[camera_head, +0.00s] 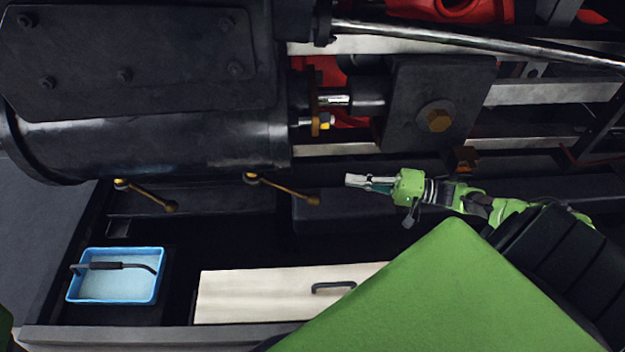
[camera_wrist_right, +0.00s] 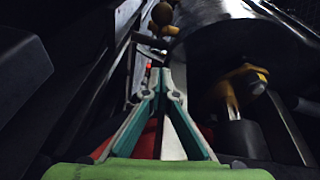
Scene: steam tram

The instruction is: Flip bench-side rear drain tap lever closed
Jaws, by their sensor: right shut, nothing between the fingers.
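Two brass drain tap levers sit under the dark cylinder in the head view. The left lever (camera_head: 147,196) and the right lever (camera_head: 284,190) each slant down to the right from a pivot to a round knob. The right lever is the nearer one to my right gripper (camera_head: 349,180). That gripper is shut and empty, just right of this lever's knob with a small gap. In the right wrist view the closed fingertips (camera_wrist_right: 160,72) point toward a brass knob (camera_wrist_right: 162,14) beyond them. My left gripper is not in view.
The cylinder (camera_head: 200,145) overhangs the levers. A brass gland fitting (camera_head: 323,122) and a dark crosshead block (camera_head: 435,95) are above my right gripper. Below lie a blue tray (camera_head: 115,251) with a tool and a pale board (camera_head: 255,293) with a dark handle (camera_head: 333,287).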

